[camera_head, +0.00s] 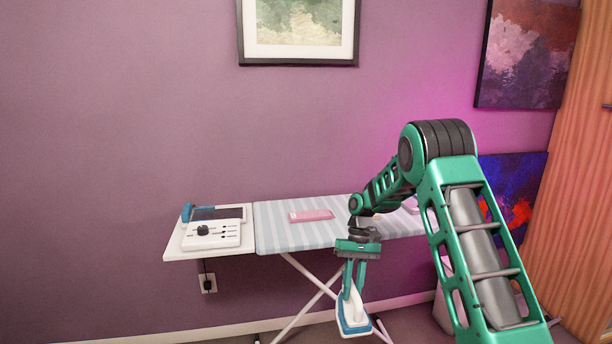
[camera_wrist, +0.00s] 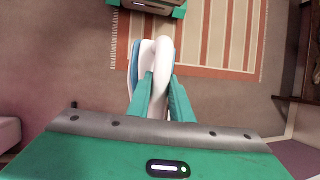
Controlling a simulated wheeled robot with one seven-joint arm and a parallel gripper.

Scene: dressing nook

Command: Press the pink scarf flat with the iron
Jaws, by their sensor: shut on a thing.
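A pink scarf (camera_head: 311,215), seen as a small folded pink piece, lies on the striped ironing board (camera_head: 283,236), left of my gripper. My gripper (camera_head: 353,290) points down in front of the board and is shut on the handle of a white and blue iron (camera_head: 352,318). The iron hangs in the air, below the level of the board top in the head view. In the wrist view the iron (camera_wrist: 150,65) shows between my gripper's fingers (camera_wrist: 163,100), with floor and a rug behind it.
A white control unit (camera_head: 212,233) and a dark rest with a blue end (camera_head: 216,213) occupy the board's left end. A pink-lilac item (camera_head: 411,205) lies partly hidden behind my arm. A striped rug (camera_wrist: 215,40) lies on the floor.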

